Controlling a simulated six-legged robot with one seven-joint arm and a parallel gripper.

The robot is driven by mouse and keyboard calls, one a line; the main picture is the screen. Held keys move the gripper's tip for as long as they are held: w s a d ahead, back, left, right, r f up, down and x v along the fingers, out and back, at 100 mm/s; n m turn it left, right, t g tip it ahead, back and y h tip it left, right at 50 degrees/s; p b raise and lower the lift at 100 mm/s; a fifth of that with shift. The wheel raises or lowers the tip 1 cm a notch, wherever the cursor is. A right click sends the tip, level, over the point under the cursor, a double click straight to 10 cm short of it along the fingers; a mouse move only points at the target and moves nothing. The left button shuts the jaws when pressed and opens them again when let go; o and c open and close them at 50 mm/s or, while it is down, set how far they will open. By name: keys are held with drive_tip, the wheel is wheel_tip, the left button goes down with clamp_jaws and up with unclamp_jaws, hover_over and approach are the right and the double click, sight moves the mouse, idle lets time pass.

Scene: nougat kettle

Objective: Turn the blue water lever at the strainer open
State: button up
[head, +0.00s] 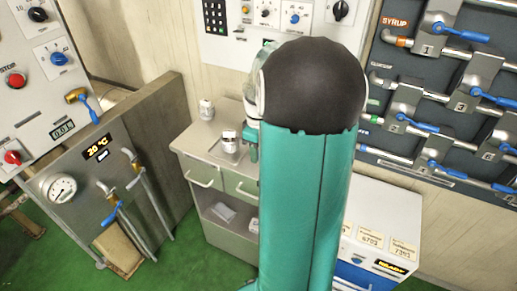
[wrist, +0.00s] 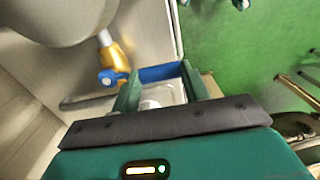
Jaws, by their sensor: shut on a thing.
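In the wrist view a blue lever (wrist: 162,72) runs out to the right from a round blue hub on a brass valve (wrist: 117,56). The valve joins a grey metal pipe and body at the upper left. My gripper (wrist: 160,80) has its green fingers at the lever, which lies across their tips, and is shut on it. A pale metal surface shows between the fingers below the lever. In the head view my teal arm hides my gripper, and I cannot tell which valve there is the held one.
In the head view, a control panel (head: 25,95) and a grey metal box (head: 107,195) with brass valves stand left. A cabinet (head: 200,175) with a jar stands in the middle. A rack of blue-handled valves (head: 450,75) is at the right. Green floor (wrist: 245,45) is open on the wrist view's right.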

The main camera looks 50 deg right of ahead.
drive_tip(key=shift+w, duration=0.15)
drive_tip(key=shift+w+d+m, duration=0.9)
drive_tip(key=shift+w+m, duration=0.65)
drive_tip(key=shift+m, duration=1.45)
drive_tip(key=shift+w+d+m, duration=0.85)
drive_tip(key=shift+w+m, duration=0.7)
drive_tip(key=shift+m, duration=1.45)
drive_tip(key=shift+w+d+m, duration=0.9)
drive_tip(key=shift+w+m, duration=0.65)
drive_tip(key=shift+m, duration=1.45)
drive_tip(key=o, duration=1.4)
